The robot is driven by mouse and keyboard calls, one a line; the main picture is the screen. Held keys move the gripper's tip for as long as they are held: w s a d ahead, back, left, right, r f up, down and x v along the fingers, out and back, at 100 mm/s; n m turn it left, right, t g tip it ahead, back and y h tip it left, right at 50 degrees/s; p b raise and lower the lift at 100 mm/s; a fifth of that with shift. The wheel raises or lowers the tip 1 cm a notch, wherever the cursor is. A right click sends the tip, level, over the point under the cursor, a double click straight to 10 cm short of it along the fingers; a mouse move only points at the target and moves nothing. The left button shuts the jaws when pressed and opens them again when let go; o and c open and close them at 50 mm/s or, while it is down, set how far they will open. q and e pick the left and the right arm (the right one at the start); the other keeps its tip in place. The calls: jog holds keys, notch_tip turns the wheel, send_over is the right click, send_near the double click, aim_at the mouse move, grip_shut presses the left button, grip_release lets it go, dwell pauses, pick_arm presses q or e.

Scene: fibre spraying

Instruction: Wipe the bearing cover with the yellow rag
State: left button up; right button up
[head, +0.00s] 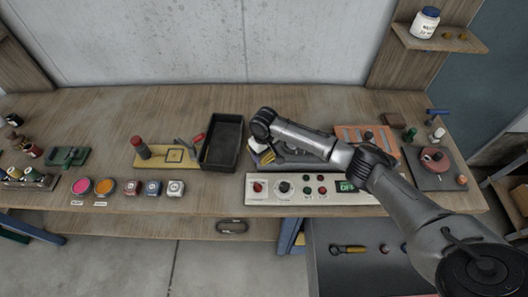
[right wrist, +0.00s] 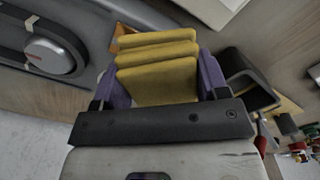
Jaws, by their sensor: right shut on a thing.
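The yellow rag (right wrist: 156,68) looks like a thick folded pad in the right wrist view. My right gripper (right wrist: 158,85) is shut on it, with a purple finger at each side. In the head view the rag (head: 267,157) is small beneath the end of my right arm. A pale round cover with a red mark (right wrist: 48,56), seemingly the bearing cover, sits on a dark housing to the left in the wrist view, apart from the rag. In the head view my arm partly hides the grey machine (head: 292,160). Contact below the rag cannot be told. My left gripper is not in view.
A black tray (head: 238,143) stands just left of my right gripper. A white control panel (head: 268,198) lies in front of it. An orange board (head: 350,131) is behind my arm. Several coloured pots stand at the left; the back left of the bench (head: 90,110) is clear.

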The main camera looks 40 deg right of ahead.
jog(key=shift+f, duration=0.45)
dwell(0.6)
jog(key=shift+f+b, duration=0.3)
jog(key=shift+f, duration=0.25)
